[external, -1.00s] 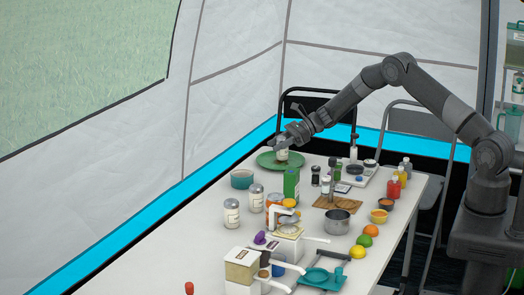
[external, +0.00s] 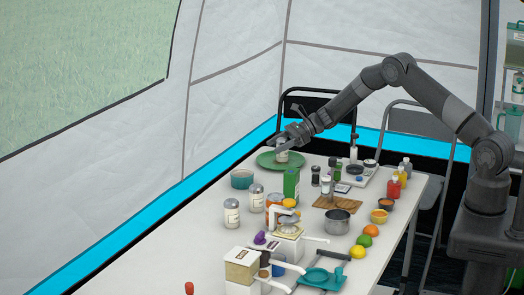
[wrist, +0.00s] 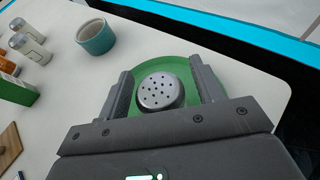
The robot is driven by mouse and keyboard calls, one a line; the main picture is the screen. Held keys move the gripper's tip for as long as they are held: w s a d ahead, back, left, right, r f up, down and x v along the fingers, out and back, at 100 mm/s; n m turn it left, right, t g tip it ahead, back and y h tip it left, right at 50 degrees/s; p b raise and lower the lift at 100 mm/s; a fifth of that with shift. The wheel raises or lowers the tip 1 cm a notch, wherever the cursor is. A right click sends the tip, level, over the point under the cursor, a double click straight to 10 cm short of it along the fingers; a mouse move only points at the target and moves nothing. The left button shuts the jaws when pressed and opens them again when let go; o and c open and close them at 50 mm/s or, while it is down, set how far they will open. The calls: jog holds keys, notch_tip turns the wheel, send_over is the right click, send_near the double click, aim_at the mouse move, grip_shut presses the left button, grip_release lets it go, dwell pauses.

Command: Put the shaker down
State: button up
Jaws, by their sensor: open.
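The shaker has a round metal top with dark holes. In the wrist view the shaker (wrist: 160,91) stands between the two fingers of my gripper (wrist: 163,88), with the green plate (wrist: 178,68) under and around it. My gripper is open, with gaps on both sides of the shaker top. In the external view my gripper (external: 283,142) is over the green plate (external: 268,160) at the table's far end, and the shaker (external: 282,156) shows below the fingers. The shaker's base is hidden in the wrist view.
A teal bowl (external: 242,179) stands left of the plate. A green box (external: 291,184) stands in front of the plate. Glass shakers (external: 231,212) are on the left side, and a metal pot (external: 337,221) is nearer. The table's far edge lies close behind the plate.

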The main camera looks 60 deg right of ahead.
jog(key=v, duration=1.2)
jog(key=s+a+r+n+g+h, duration=0.2)
jog(key=s+a+r+n+g, duration=0.3)
jog(key=s+a+r+n, duration=1.05)
jog(key=s+a+r+n+h, duration=0.1)
jog(key=s+r+n+h, duration=0.1)
jog(key=s, duration=0.8)
jog(key=s+a+r+n+h, duration=0.2)
jog(key=s+n, duration=0.3)
jog(key=s, duration=0.5)
jog(key=s+a+r+n+t+h, duration=0.1)
jog(key=s+r+n+h, duration=0.2)
jog(key=s, duration=0.8)
jog(key=shift+a+n, duration=0.4)
jog(key=shift+n, duration=0.35)
jog(key=shift+o, duration=0.5)
